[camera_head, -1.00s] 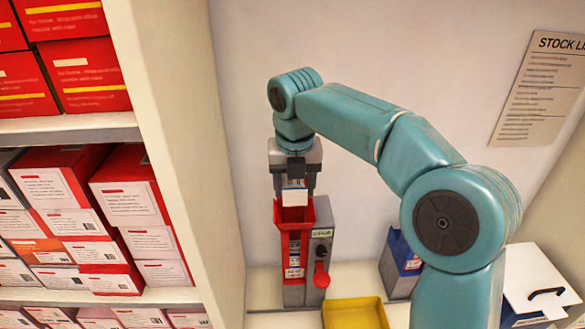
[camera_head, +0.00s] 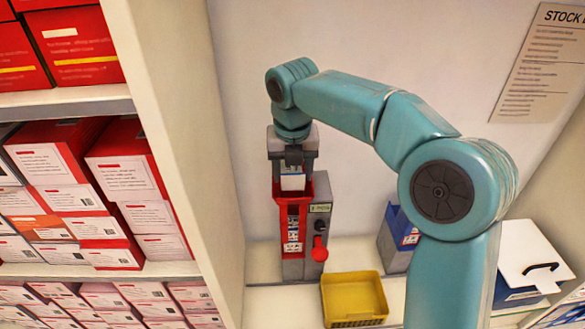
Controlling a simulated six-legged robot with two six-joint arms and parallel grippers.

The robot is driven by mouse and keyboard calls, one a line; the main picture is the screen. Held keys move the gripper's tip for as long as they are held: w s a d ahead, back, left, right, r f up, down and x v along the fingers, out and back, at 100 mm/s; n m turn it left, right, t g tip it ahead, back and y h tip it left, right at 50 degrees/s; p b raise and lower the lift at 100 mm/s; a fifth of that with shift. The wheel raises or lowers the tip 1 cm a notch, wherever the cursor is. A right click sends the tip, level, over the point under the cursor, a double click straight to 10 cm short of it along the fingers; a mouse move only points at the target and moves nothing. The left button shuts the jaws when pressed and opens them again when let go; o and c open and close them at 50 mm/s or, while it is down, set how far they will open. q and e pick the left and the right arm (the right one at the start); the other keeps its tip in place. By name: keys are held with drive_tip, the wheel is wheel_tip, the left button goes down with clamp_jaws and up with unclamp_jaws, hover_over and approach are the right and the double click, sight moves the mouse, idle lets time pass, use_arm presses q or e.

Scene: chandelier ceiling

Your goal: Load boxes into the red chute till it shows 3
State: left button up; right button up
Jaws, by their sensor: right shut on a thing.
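The red chute (camera_head: 283,222) stands upright at the wall on a grey unit. Small white boxes (camera_head: 293,236) show stacked in its front slot; I cannot count them surely. A small display (camera_head: 320,208) sits to the right of the slot, its figure too small to read. My right gripper (camera_head: 292,168) points down over the chute's open top. It is shut on a white box (camera_head: 292,182), whose lower part is at the chute mouth, partly hidden by its rim. My left gripper is not in view.
A red lever (camera_head: 319,250) sticks out of the unit's front. A yellow tray (camera_head: 355,299), seemingly empty, lies on the counter to the right. A blue bin (camera_head: 397,237) and a white-lidded box (camera_head: 535,262) stand further right. Shelves of red and white boxes (camera_head: 75,185) fill the left.

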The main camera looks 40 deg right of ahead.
drive_tip(key=shift+s, duration=0.15)
drive_tip(key=shift+d, duration=0.1)
drive_tip(key=shift+w+f, duration=0.1)
drive_tip(key=shift+w, duration=0.2)
drive_tip(key=shift+s+f, duration=0.1)
drive_tip(key=shift+s, duration=0.15)
drive_tip(key=shift+w+f+b, duration=0.2)
drive_tip(key=shift+f+b, duration=0.15)
drive_tip(key=shift+f, duration=0.1)
drive_tip(key=shift+s+f, duration=0.15)
drive_tip(key=shift+f+b, duration=0.25)
drive_tip(key=shift+b, duration=0.05)
drive_tip(key=o, duration=1.1)
drive_tip(key=shift+c, duration=0.2)
